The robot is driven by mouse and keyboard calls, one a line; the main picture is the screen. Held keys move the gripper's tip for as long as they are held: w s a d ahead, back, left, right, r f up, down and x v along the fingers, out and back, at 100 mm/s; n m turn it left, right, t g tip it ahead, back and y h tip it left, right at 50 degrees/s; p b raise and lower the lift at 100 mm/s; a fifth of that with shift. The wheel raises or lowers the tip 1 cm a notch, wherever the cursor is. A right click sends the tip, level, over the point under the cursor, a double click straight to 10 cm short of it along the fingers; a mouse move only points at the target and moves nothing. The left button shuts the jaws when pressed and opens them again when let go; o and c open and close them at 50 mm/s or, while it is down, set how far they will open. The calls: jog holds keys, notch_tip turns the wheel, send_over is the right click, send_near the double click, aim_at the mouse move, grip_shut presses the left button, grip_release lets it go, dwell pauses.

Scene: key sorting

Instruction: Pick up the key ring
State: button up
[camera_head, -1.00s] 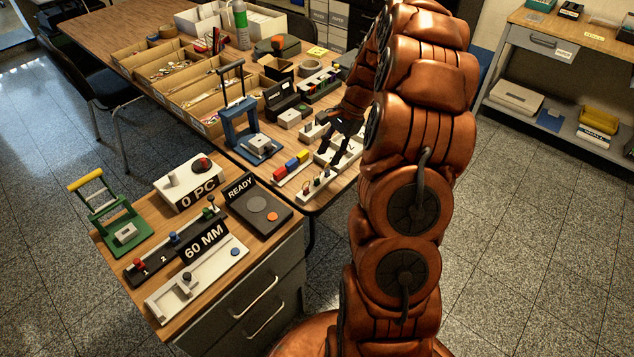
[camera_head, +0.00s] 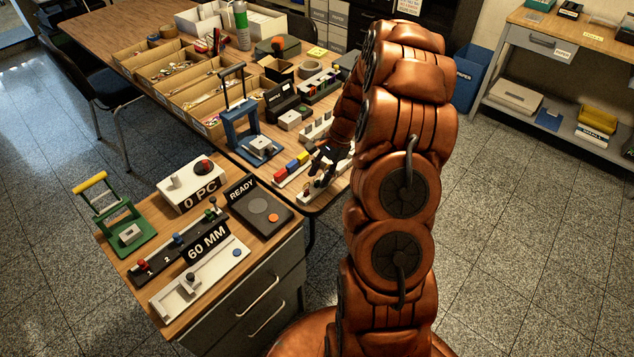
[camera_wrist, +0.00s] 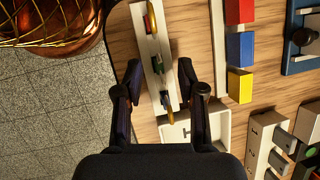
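A narrow white rack (camera_wrist: 144,40) with several small coloured items on pegs stands on the table in the wrist view. The nearest item looks like a gold key or key ring (camera_wrist: 166,101); it is too small to tell which. My gripper (camera_wrist: 160,80) is open above the rack's near end. Its fingers are spread on either side of the rack, with the gold item between them in the picture and no visible contact. In the head view my gripper (camera_head: 324,168) is over the table's near corner and hides much of the rack.
Red, blue and yellow blocks (camera_wrist: 239,48) stand right of the rack. A white tray (camera_wrist: 220,125) lies close by my right finger. The table edge is just left of the rack. A side cabinet (camera_head: 228,300) with labelled fixtures stands in front.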

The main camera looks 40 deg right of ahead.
grip_shut()
jog(key=shift+r, duration=0.1)
